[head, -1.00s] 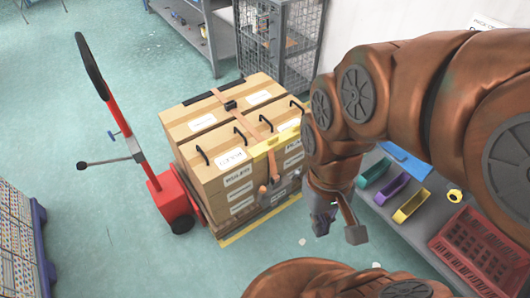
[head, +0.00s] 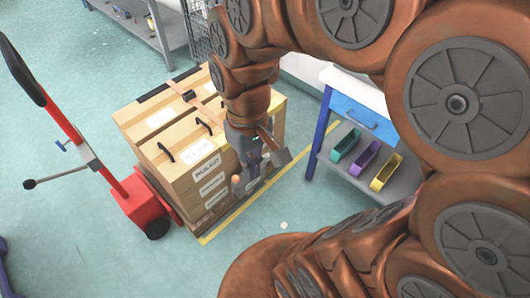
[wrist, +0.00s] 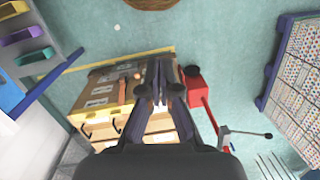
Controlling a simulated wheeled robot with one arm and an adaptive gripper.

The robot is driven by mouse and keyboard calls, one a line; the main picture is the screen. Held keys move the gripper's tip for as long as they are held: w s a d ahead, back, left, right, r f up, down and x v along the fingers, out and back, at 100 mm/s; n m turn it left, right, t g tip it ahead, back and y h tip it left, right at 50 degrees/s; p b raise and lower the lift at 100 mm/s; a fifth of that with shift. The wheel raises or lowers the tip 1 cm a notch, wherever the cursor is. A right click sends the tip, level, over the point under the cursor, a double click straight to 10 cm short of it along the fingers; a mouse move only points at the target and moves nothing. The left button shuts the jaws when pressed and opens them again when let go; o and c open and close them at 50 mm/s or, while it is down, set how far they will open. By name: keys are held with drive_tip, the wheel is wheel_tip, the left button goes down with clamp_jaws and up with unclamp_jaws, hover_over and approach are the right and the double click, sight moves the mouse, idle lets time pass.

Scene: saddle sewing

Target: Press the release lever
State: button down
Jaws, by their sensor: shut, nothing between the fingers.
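My gripper (head: 252,178) hangs in front of the near right side of the strapped boxes (head: 185,190); in the wrist view its fingers (wrist: 158,97) are together and empty, over the stack. No part is clearly marked as the release lever. An orange-tipped part (head: 237,182) shows beside the gripper on the box front, and an orange piece also shows in the wrist view (wrist: 130,76); I cannot tell whether they touch. The red pallet truck (head: 138,205) has a side lever with a black knob (head: 29,184) and a small blue lever (head: 61,146), both away from my gripper.
A workbench (head: 352,88) with a blue drawer and several coloured bins (head: 365,158) stands right of the boxes. A grey shelf (head: 160,40) is behind. In the wrist view a rack (wrist: 295,65) stands at right. Floor in front of the boxes is clear.

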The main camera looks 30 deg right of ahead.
drive_tip(key=w+d+f+t+y+b, duration=0.1)
drive_tip(key=w+d+f+b, duration=0.3)
drive_tip(key=w+f+b, duration=0.75)
drive_tip(key=w+d+f+t+y+b, duration=0.1)
drive_tip(key=w+d+f+b, duration=0.55)
drive_tip(key=w, duration=1.05)
drive_tip(key=w+d+f+b, duration=0.4)
drive_tip(key=d+f, duration=0.2)
drive_tip(key=f, duration=0.3)
drive_tip(key=w+d+f+t+h+b, duration=0.1)
drive_tip(key=w+d+f+b, duration=0.3)
drive_tip(key=d+f, duration=0.3)
drive_tip(key=w+d+f+b, duration=0.5)
drive_tip(key=d+f, duration=0.2)
drive_tip(key=f, duration=0.5)
drive_tip(key=shift+f+t, duration=0.3)
drive_tip(key=shift+t, duration=0.1)
drive_tip(key=shift+f, duration=0.1)
drive_tip(key=shift+s+a+f+b, duration=0.2)
drive_tip(key=shift+f+b, duration=0.7)
drive_tip(key=shift+f, duration=1)
drive_tip(key=shift+s+a+f+b, duration=0.25)
drive_tip(key=shift+f+b, duration=0.6)
drive_tip(key=shift+f, duration=1)
drive_tip(key=shift+s+a+f+b, duration=0.1)
drive_tip(key=shift+s+f+b, duration=0.2)
drive_tip(key=shift+f+b, duration=1.1)
drive_tip(key=shift+s+f+p, duration=0.15)
drive_tip(key=shift+f+p, duration=0.3)
drive_tip(key=shift+f, duration=0.1)
